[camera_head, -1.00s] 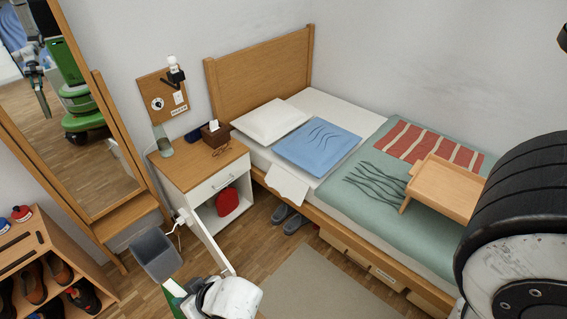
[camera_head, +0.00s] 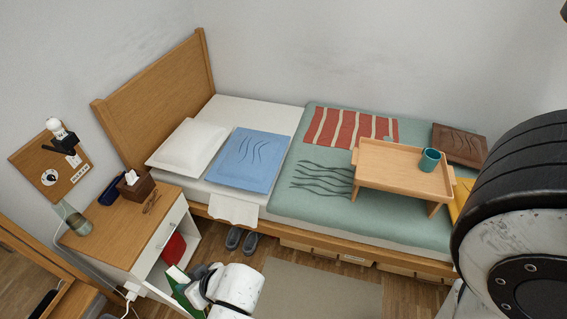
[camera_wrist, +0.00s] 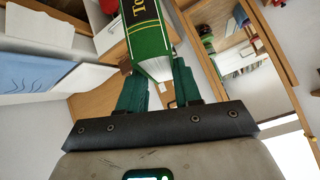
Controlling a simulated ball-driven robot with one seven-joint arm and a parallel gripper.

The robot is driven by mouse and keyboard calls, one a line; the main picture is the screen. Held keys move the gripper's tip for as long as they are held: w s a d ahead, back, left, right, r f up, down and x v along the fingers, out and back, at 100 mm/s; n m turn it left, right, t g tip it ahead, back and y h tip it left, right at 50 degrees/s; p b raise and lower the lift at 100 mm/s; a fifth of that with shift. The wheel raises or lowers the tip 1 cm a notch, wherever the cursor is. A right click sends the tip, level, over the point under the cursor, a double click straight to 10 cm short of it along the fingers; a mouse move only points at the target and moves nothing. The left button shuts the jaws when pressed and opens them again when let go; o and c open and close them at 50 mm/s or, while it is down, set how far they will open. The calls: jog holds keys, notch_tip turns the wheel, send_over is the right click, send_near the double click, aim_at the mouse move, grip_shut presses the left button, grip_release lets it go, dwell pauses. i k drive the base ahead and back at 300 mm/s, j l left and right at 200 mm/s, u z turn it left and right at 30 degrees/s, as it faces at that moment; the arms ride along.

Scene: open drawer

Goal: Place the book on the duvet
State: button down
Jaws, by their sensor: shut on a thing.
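My gripper (camera_wrist: 158,78) is shut on a green book (camera_wrist: 148,38) with gold lettering on its spine and pale page edges. In the head view, my gripper (camera_head: 190,286) is low at the bottom, left of the rug and in front of the nightstand, partly hidden by my own arm. The book shows there only as a small green patch (camera_head: 180,293). The teal duvet (camera_head: 312,203) covers the right part of the bed, above and right of my gripper. It has dark wavy lines, and the book is apart from it.
A wooden bed tray (camera_head: 388,168) with a teal mug (camera_head: 429,159) stands on the duvet. A striped red cloth (camera_head: 345,127), brown cushion (camera_head: 460,144) and yellow item (camera_head: 462,196) are also there. The nightstand (camera_head: 110,238) is close left. The duvet's near left part is clear.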

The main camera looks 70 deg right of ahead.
aim_at(331, 180)
jog(key=i+j+z, duration=0.2)
jog(key=z, duration=0.25)
jog(key=i+j+z, duration=0.1)
jog(key=j+z, duration=0.35)
jog(key=i+j+z, duration=0.1)
jog(key=j+z, duration=0.15)
jog(key=z, duration=0.2)
jog(key=j+z, duration=0.45)
